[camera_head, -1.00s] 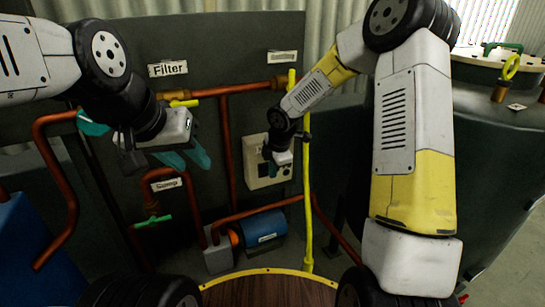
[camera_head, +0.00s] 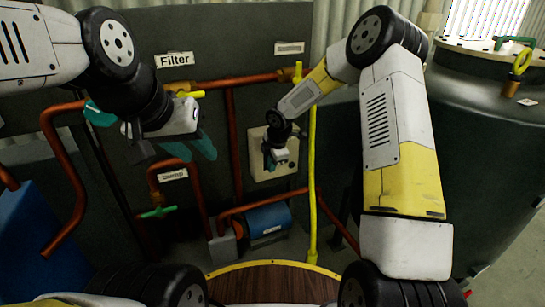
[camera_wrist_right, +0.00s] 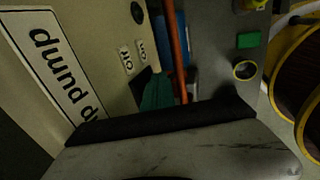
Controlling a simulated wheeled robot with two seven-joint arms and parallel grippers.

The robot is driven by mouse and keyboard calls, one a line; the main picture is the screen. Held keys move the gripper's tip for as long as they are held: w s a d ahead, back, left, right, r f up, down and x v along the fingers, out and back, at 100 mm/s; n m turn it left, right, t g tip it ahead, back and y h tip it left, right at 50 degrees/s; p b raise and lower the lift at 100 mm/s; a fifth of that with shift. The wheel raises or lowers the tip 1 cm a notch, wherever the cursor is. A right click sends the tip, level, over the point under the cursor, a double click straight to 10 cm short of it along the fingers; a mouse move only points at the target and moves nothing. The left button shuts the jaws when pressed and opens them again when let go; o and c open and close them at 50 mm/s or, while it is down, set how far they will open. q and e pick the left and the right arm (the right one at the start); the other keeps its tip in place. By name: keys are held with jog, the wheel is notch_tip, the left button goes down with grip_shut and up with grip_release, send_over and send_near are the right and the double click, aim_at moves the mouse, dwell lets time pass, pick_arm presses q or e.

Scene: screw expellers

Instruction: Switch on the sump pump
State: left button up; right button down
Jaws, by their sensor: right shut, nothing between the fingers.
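The control box (camera_head: 287,173), a cream panel on the dark wall, is in the middle of the head view. In the right wrist view it carries a white label (camera_wrist_right: 62,60) reading "pump" upside down and small "Off" (camera_wrist_right: 126,60) and "On" (camera_wrist_right: 141,48) labels. My right gripper (camera_head: 270,160) is in front of the box; its teal fingertips (camera_wrist_right: 158,92) are shut and empty, close to the "On" and "Off" labels. Contact cannot be told, and the switch is not clearly visible. My left gripper (camera_head: 190,150) is open and empty, in front of the copper pipes.
The blue pump (camera_head: 268,220) sits low below the box. Copper pipes (camera_head: 231,150) and a yellow pipe (camera_head: 312,190) run beside the box. A green-handled valve (camera_head: 157,212) is at lower left. A large dark tank (camera_head: 470,150) stands at right.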

jog(key=shift+w+a, duration=0.1)
jog(key=shift+w+r, duration=0.2)
jog(key=shift+r, duration=0.75)
jog(key=shift+a, duration=0.1)
